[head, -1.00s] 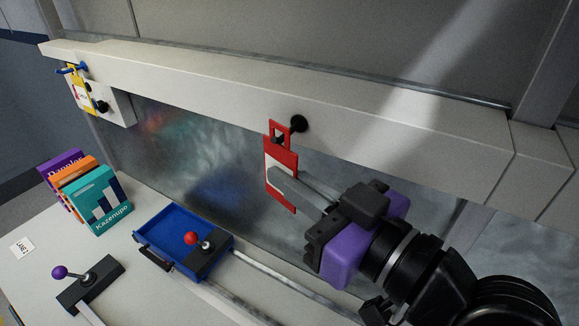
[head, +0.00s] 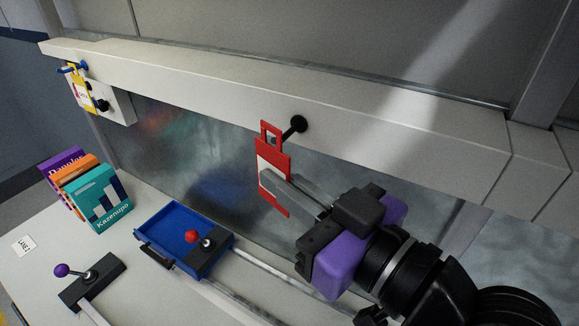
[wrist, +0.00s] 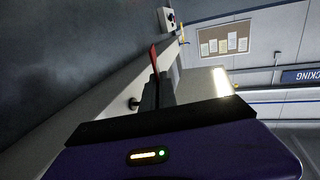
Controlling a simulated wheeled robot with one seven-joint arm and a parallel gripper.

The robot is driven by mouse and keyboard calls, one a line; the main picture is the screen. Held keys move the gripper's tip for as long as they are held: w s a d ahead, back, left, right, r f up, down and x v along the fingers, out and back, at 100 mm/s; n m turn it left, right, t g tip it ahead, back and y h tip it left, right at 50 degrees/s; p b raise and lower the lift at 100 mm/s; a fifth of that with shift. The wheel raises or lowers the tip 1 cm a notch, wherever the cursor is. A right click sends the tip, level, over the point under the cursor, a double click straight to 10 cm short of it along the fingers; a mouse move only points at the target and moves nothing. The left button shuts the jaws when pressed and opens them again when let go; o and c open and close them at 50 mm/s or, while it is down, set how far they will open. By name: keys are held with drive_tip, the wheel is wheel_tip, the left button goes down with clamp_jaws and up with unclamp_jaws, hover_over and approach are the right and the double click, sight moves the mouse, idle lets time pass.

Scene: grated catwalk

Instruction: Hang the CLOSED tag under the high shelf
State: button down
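The red-framed tag (head: 273,199) with a white face hangs upright from my gripper (head: 270,180), which is shut on its middle. I cannot read its lettering. Its open red loop is at the top. A black peg (head: 298,124) sticks out from the pale shelf beam (head: 400,125), just right of the loop. The peg's tip is close to the loop's right side; the peg does not appear to pass through it. In the wrist view the tag (wrist: 154,57) is edge-on beyond my fingers, and the peg (wrist: 132,103) is left of them.
A yellow-framed tag (head: 84,92) is by a blue hook and black knob at the beam's left end.

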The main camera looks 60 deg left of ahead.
drive_tip(key=shift+s+d, duration=0.1)
drive_tip(key=shift+s, duration=0.05)
drive_tip(key=shift+s+d, duration=0.3)
drive_tip(key=shift+s, duration=0.3)
drive_tip(key=shift+s+d, duration=0.35)
drive_tip(key=shift+s, duration=0.25)
drive_tip(key=shift+s+d, duration=0.15)
drive_tip(key=shift+s, duration=0.1)
drive_tip(key=shift+s+d, duration=0.15)
drive_tip(key=shift+s, duration=0.2)
drive_tip(key=shift+s, duration=0.15)
idle(0.4)
